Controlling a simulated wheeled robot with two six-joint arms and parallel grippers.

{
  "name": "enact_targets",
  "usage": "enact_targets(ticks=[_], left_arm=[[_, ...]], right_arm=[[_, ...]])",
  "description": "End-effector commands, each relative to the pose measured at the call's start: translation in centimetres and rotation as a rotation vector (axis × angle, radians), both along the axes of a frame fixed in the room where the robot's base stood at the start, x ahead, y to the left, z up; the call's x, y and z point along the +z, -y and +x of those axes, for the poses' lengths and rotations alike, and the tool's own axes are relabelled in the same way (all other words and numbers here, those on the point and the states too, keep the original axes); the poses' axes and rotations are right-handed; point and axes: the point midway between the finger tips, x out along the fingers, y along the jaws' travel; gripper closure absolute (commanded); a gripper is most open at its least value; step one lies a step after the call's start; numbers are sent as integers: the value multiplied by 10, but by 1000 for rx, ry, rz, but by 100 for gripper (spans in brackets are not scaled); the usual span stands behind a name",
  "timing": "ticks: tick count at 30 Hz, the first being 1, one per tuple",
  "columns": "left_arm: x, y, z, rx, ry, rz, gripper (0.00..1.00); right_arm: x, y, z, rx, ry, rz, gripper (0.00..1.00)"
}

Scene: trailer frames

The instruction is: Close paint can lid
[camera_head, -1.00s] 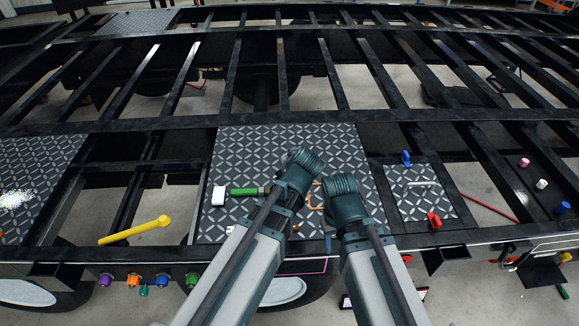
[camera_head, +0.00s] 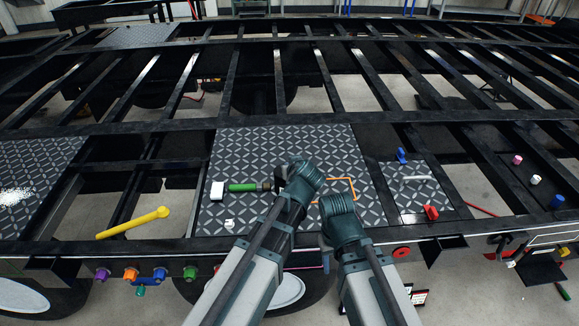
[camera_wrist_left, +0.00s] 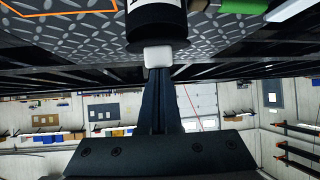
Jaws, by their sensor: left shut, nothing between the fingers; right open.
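In the left wrist view, a black can (camera_wrist_left: 156,20) with a small white cap (camera_wrist_left: 158,56) at its near end stands close in front of my left gripper (camera_wrist_left: 158,72). The left fingers are shut and empty, with their tips at the cap. I cannot tell whether they touch it or how firmly it sits. In the head view the left wrist hides most of the can, and the left fingers are hidden. My right gripper (camera_head: 325,236) is open over the front of the patterned plate (camera_head: 330,145), its fingers mostly hidden by its wrist.
A green-handled tool (camera_head: 243,187) with a white head and a small white object (camera_head: 229,224) lie left of my arms. A yellow tool (camera_head: 133,223) lies farther left. Open gaps lie between the black frame beams.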

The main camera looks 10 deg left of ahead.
Motion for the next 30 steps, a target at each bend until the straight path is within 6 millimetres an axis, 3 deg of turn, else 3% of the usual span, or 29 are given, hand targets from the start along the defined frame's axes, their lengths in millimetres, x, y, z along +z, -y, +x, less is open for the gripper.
enact_targets(ticks=[9, 16, 30], left_arm=[[-16, 3, -9, -1, 0, -1, 100], [-13, 3, -8, 0, -1, 0, 100], [-19, -3, 6, 3, -2, -1, 100]], right_arm=[[-15, 0, 0, 0, 0, 0, 50], [-13, 0, 0, 0, 0, 0, 50], [-18, 0, 0, 0, 0, 0, 50]])
